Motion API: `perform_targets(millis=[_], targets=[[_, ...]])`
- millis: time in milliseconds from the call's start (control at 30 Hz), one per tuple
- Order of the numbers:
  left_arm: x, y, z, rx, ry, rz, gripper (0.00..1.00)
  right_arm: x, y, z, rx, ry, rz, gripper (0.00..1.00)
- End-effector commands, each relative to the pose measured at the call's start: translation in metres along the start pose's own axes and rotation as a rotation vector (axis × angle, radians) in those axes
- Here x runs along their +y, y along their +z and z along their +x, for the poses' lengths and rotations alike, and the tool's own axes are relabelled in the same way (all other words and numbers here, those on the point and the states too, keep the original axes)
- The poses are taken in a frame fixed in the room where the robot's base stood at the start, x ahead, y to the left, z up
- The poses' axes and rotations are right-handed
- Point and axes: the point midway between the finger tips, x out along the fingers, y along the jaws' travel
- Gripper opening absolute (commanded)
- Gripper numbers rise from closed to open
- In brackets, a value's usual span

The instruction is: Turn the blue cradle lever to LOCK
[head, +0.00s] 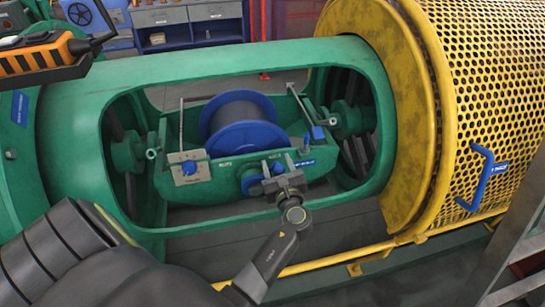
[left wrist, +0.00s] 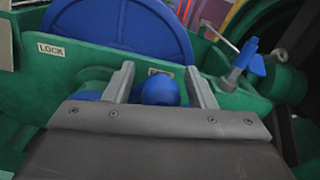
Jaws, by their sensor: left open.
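The green cradle (head: 200,197) sits inside the tubular frame and carries a spool with blue flanges (head: 243,138). The blue cradle lever (head: 252,181) is on the cradle's near wall, partly hidden by my gripper. In the left wrist view its round blue knob (left wrist: 160,92) lies between my fingers. A LOCK label (left wrist: 52,50) is on the wall to the left of the knob; a second label (left wrist: 160,72) right behind the knob is mostly covered. My left gripper (head: 271,170) is open, with one finger on each side of the knob; contact cannot be told. My right gripper is not in view.
The green tubular frame (head: 190,68) surrounds the cradle opening. A smaller blue handle (head: 318,133) stands at the cradle's right end. A yellow perforated guard (head: 490,90) with a blue handle (head: 482,175) is at right. An orange and black device (head: 40,55) is at upper left.

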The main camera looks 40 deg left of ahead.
Motion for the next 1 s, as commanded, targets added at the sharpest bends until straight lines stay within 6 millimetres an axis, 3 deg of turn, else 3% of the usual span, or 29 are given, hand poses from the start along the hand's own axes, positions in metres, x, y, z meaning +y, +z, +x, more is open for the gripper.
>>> perform_targets(millis=[367, 733, 1000], targets=[[-0.0009, 0.0003, -0.0011, -0.001, 0.001, 0.000, 0.50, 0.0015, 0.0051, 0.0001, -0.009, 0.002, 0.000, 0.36], [-0.0016, -0.0001, -0.0012, 0.001, -0.001, -0.002, 0.02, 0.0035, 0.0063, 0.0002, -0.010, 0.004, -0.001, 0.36], [-0.0014, 0.0008, -0.0013, 0.002, -0.003, -0.016, 0.00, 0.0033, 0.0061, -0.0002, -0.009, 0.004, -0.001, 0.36]])
